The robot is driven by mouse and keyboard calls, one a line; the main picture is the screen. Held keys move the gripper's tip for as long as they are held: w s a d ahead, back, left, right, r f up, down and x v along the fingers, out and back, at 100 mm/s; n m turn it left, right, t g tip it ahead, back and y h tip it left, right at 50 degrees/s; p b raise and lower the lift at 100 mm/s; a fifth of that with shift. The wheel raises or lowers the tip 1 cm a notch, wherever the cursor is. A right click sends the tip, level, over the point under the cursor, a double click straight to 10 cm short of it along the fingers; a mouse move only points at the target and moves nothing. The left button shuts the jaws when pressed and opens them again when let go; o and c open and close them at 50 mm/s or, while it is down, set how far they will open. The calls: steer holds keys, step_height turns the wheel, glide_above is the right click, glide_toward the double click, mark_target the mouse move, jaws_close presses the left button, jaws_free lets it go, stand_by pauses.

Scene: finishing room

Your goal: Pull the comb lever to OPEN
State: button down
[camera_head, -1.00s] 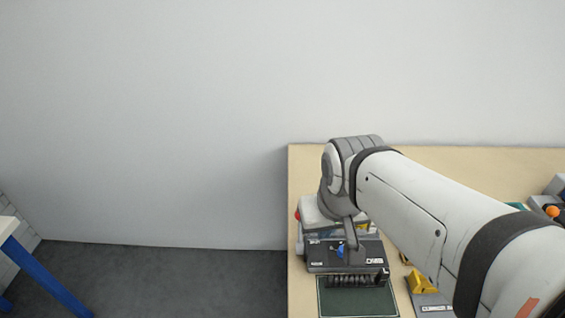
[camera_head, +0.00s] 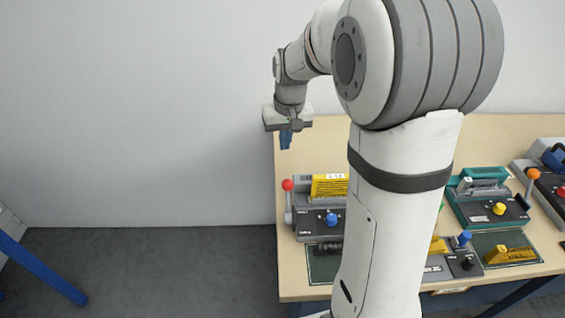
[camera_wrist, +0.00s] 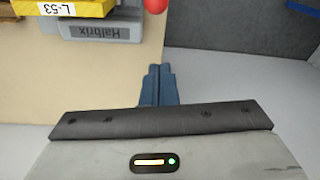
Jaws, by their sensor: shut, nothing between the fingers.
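A dark grey binding machine (camera_head: 318,222) sits at the left end of the bench, with a blue knob on it. A lever with a red ball (camera_head: 288,185) stands upright on its left side. In the wrist view the red ball (camera_wrist: 155,5) is cut off at the top edge, beside the machine's grey body (camera_wrist: 105,29), marked "Halbrix". My gripper (camera_head: 285,139) is above the bench's back left corner, behind the lever and apart from it. Its blue fingers (camera_wrist: 160,70) are together and empty, pointing down. I cannot read any OPEN mark. My arm hides the machine's right part.
A yellow block (camera_head: 330,184) labelled L-53 lies on the machine. Another machine (camera_head: 545,175) is at the far right. The bench (camera_head: 400,135) has bare room at the back, against the wall.

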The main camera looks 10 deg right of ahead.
mark_target(288, 202)
steer(key=shift+w+f, duration=0.2)
steer(key=shift+w, duration=0.05)
step_height(288, 202, down, 9)
steer(key=s+p, duration=0.2)
steer(key=shift+s+a, duration=0.2)
steer(key=shift+s, duration=0.2)
steer(key=shift+s, duration=0.1)
stand_by(0.3)
